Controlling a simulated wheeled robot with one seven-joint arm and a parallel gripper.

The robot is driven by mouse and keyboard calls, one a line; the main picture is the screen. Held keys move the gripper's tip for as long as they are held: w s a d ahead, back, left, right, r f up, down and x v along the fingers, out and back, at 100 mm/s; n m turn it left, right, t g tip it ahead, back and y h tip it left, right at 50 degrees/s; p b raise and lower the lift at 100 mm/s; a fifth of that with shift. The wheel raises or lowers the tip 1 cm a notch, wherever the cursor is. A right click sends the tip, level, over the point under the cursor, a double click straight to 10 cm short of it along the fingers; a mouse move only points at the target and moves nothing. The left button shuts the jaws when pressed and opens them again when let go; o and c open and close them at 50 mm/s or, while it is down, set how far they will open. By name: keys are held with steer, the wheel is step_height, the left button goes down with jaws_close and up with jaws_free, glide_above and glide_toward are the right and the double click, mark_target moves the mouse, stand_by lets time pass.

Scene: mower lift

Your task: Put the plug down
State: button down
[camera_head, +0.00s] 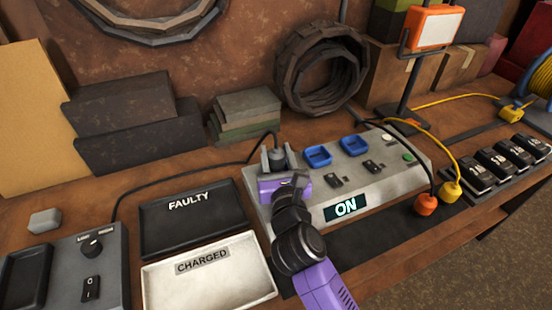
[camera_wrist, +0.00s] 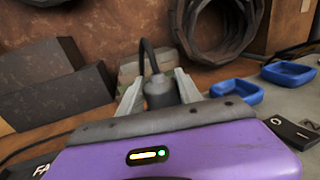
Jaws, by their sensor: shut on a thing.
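My purple gripper (camera_head: 277,157) is over the back left part of the grey panel box (camera_head: 385,182). Its two grey fingers are shut on a dark grey plug (camera_head: 279,152) with a black cable at its top. In the wrist view the plug (camera_wrist: 160,92) sits upright between the fingers. Its lower end is hidden behind my gripper body, so I cannot tell whether it touches the panel. An orange plug (camera_head: 426,205) and a yellow plug (camera_head: 451,190) sit at the box's right, beside or on the dark mat.
Two blue cups (camera_head: 318,155) and a lit ON display (camera_head: 346,207) are on the box. A black FAULTY tray (camera_head: 193,220) and white CHARGED tray (camera_head: 207,272) lie left. A control unit (camera_head: 88,262) stands at lower left. Several black packs (camera_head: 507,162) and a lamp (camera_head: 433,27) are right.

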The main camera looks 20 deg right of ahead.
steer(key=shift+f, duration=0.25)
steer(key=shift+f, duration=0.15)
